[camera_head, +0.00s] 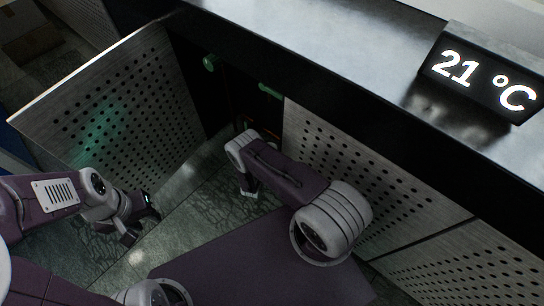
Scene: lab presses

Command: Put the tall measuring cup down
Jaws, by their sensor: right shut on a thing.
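My right arm reaches from the bottom to the open dark cabinet under the counter. Its gripper (249,190) is at the end of the forearm, low in front of the cabinet opening, mostly hidden by my own wrist. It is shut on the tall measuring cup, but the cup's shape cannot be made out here. My left gripper (141,222) is low at the left, beside the open door, with its fingers apart and nothing between them.
An open perforated metal door (112,100) stands at the left. Green round items (210,62) show in the dark cabinet. More perforated panels (345,165) line the front at right. A 21 °C display (485,78) stands on the metal counter (345,50), whose top is otherwise clear.

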